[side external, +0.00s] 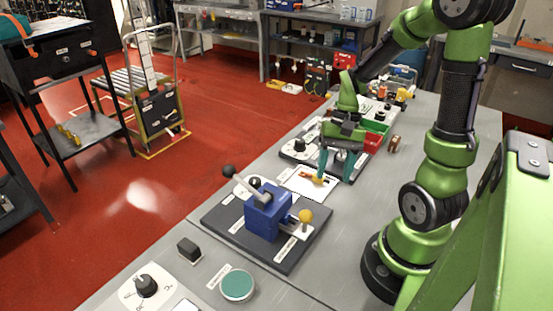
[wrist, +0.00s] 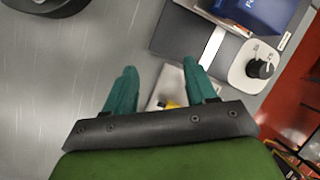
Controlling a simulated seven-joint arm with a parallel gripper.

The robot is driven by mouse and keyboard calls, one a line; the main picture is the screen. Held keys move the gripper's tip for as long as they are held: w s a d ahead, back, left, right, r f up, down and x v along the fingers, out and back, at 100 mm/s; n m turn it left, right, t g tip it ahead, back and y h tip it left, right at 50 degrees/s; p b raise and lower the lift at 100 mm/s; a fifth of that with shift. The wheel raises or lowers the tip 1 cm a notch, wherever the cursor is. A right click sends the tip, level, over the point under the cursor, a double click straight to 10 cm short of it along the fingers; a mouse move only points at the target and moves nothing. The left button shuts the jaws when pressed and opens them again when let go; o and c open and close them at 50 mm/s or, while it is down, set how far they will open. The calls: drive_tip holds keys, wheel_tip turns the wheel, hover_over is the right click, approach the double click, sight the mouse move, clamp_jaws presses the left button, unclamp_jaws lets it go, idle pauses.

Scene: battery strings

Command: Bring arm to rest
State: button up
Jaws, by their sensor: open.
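My gripper (side external: 337,172) is the end of the green arm and has two teal fingers. It is open and points down above the grey bench, close to a white sheet (side external: 301,185) with an orange and yellow item (side external: 318,178) on it. In the wrist view my gripper (wrist: 160,80) shows its fingers spread apart with nothing between the tips. A yellow bit (wrist: 172,104) shows low between the fingers, partly hidden by the gripper body. Whether the fingers touch the sheet cannot be told.
A blue device (side external: 268,212) with a lever stands on a dark plate (side external: 226,232) in front of the gripper. A dial panel (side external: 297,146) and red and green bins (side external: 374,130) are behind. A teal disc (side external: 237,285) and black block (side external: 189,249) lie nearer.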

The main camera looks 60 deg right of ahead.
drive_tip(key=w+a+r+n+t+h, duration=0.2)
drive_tip(key=a+r+n+t, duration=0.5)
drive_tip(key=a+r, duration=0.5)
wheel_tip(320, 180, up, 3)
drive_tip(key=shift+a+f+t, duration=0.15)
drive_tip(key=shift+a+t, duration=0.15)
drive_tip(key=shift+t, duration=0.1)
